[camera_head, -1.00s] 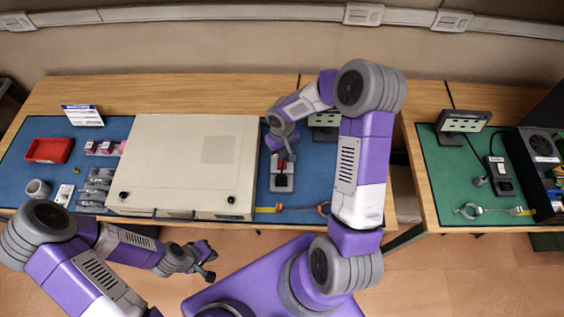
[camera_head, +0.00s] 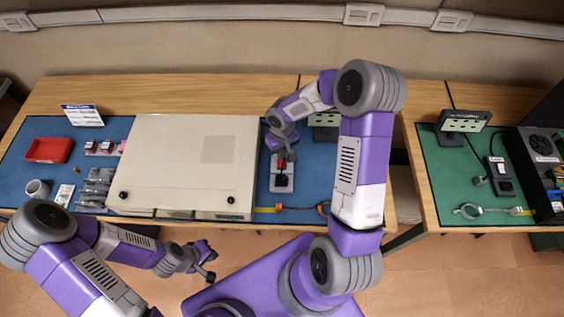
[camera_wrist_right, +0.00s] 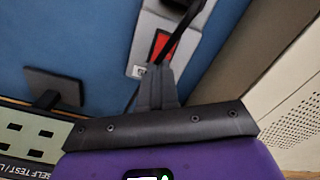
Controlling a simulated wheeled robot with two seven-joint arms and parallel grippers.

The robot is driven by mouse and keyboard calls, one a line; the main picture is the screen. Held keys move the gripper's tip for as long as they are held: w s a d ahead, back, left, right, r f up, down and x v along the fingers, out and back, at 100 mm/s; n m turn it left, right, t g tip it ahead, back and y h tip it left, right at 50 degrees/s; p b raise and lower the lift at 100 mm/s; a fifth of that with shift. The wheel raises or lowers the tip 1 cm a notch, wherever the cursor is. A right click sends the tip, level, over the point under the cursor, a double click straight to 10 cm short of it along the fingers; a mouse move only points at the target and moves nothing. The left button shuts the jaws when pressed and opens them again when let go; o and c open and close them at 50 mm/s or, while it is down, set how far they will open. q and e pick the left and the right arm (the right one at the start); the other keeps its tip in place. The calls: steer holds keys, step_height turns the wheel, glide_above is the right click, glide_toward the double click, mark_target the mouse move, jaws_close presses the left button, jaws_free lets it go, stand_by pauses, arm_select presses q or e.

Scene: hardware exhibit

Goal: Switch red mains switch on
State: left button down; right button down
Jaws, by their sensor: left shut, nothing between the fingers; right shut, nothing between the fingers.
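The red mains switch (camera_head: 282,161) is on a small grey unit (camera_head: 282,187) on the blue mat, right of the large beige case. In the right wrist view the red switch (camera_wrist_right: 163,45) lies just beyond the fingertips of my right gripper (camera_wrist_right: 157,75). My right gripper (camera_head: 290,155) is shut and empty, and it is at the switch's far end. I cannot tell whether it touches the switch; the fingers hide part of it. My left gripper (camera_head: 211,265) is shut and empty, in front of the table, away from the unit.
The beige case (camera_head: 180,165) stands close left of the grey unit. A red tray (camera_head: 48,150) and a mug (camera_head: 38,188) are at the far left. A second table with a green mat (camera_head: 450,190) is right.

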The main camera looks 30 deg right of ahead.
steer(key=shift+f+b, duration=0.9)
steer(key=shift+f, duration=0.05)
stand_by(0.5)
steer(key=shift+r, duration=0.1)
steer(key=shift+r+p, duration=2.45)
steer(key=shift+r, duration=1.05)
